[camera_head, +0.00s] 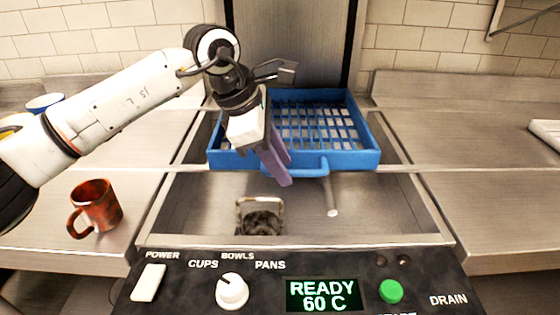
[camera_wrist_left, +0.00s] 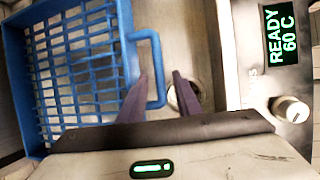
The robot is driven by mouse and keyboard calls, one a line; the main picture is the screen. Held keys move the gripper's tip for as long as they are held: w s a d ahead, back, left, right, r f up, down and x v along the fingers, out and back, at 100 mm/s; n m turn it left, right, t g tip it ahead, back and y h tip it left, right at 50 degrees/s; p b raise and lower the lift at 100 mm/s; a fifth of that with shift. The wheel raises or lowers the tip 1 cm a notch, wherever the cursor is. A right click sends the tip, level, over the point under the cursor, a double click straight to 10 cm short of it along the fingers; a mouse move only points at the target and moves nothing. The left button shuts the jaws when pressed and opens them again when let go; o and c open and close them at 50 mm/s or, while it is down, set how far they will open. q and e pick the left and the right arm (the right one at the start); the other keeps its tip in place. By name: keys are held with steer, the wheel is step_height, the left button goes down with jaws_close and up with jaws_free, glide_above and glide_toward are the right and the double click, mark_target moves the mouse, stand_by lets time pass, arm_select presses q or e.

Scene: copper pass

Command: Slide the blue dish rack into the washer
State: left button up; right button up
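The blue dish rack (camera_head: 372,157) rests level across the back part of the washer's metal basin (camera_head: 385,215), and its grid floor looks empty. Its blue front handle (camera_head: 312,172) sticks out toward me. My left gripper (camera_head: 283,180) points down at the rack's front edge, just left of the handle's middle. In the left wrist view the gripper (camera_wrist_left: 160,76) has its two purple fingers apart, with the handle (camera_wrist_left: 157,60) showing between them. Whether a finger touches the handle I cannot tell. The rack (camera_wrist_left: 130,18) fills the left there. My right gripper is not in view.
An upright metal panel (camera_head: 300,40) in a dark frame stands behind the rack. The control panel (camera_head: 190,290), reading READY 60 C, is in front. A strainer (camera_head: 260,222) lies in the basin. A rusty-red mug (camera_head: 97,206) stands on the left counter; the right counter (camera_head: 470,140) is mostly clear.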

arm_select(q)
steer(key=v, duration=0.7)
steer(key=shift+r, duration=0.25)
steer(key=shift+a, duration=0.1)
